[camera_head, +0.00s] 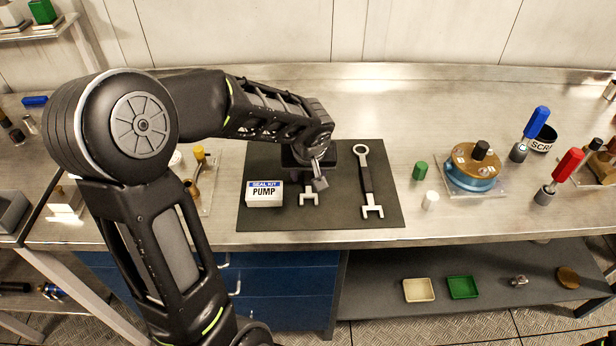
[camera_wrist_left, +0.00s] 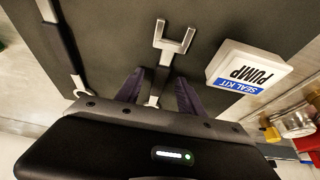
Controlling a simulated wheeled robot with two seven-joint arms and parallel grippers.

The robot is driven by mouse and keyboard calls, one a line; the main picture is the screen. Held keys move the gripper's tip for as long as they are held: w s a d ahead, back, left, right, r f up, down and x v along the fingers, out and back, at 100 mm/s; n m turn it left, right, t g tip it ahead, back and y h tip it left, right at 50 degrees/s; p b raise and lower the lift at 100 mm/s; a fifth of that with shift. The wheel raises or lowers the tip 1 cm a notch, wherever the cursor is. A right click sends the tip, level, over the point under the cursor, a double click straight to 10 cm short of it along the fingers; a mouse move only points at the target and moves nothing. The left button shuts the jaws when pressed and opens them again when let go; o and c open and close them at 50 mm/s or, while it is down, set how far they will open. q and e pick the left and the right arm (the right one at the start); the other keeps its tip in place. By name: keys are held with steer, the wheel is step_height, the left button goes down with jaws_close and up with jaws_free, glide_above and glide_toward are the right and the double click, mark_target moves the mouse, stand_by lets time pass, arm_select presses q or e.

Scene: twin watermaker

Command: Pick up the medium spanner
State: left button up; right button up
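A spanner with a silver forked jaw (camera_head: 309,197) and a dark handle lies on the dark mat (camera_head: 342,212), mostly hidden by my left gripper (camera_head: 314,178) in the head view. In the left wrist view, the same spanner (camera_wrist_left: 173,42) runs between the two spread fingers of the left gripper (camera_wrist_left: 160,90). The gripper is open over its handle, with a gap on both sides.
A white seal kit box (camera_head: 264,194) stands on the mat close left of the spanner. Green (camera_head: 420,170) and white (camera_head: 430,200) cylinders and a blue-and-brass pump (camera_head: 472,168) stand to the right. The bench behind the mat is clear.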

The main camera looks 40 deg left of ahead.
mark_target(308, 179)
arm_select(q)
jaws_close()
stand_by(0.4)
step_height(308, 179, up, 10)
steer(key=shift+b, duration=0.35)
stand_by(0.4)
stand_by(0.5)
